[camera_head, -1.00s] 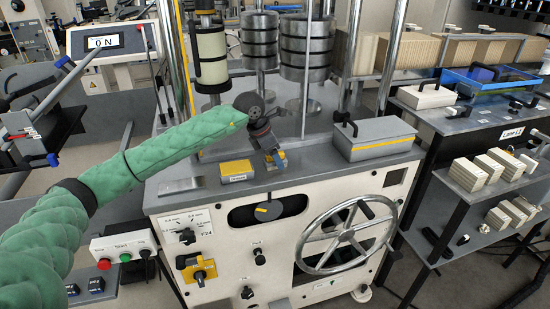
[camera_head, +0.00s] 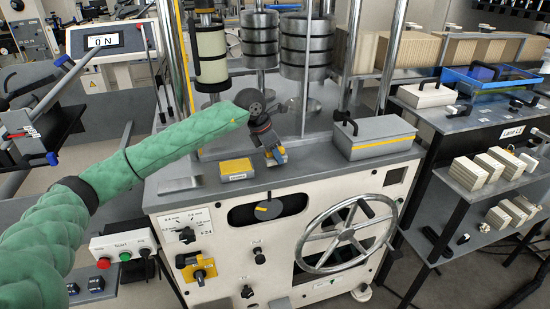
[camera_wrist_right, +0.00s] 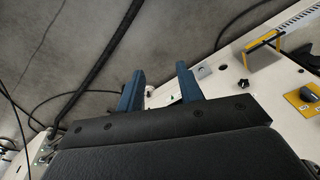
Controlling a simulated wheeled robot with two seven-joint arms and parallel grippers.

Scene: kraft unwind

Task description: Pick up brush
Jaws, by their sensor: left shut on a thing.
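In the head view my left arm, in a green sleeve, reaches in from the left over the grey top of the white machine. My left gripper (camera_head: 276,155) points down, close above or at the machine top near its front edge. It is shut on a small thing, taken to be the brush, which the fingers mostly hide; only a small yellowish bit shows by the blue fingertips. My right gripper (camera_wrist_right: 158,90) shows in the right wrist view with its two blue fingers apart and nothing between them. The right gripper is not visible in the head view.
A yellow-topped box (camera_head: 237,169) stands left of my left gripper. A grey lidded box (camera_head: 374,138) stands to its right. Metal posts and stacked steel rolls (camera_head: 307,52) rise behind. A large handwheel (camera_head: 347,234) juts from the machine front. A shelf with several blocks (camera_head: 468,174) is at right.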

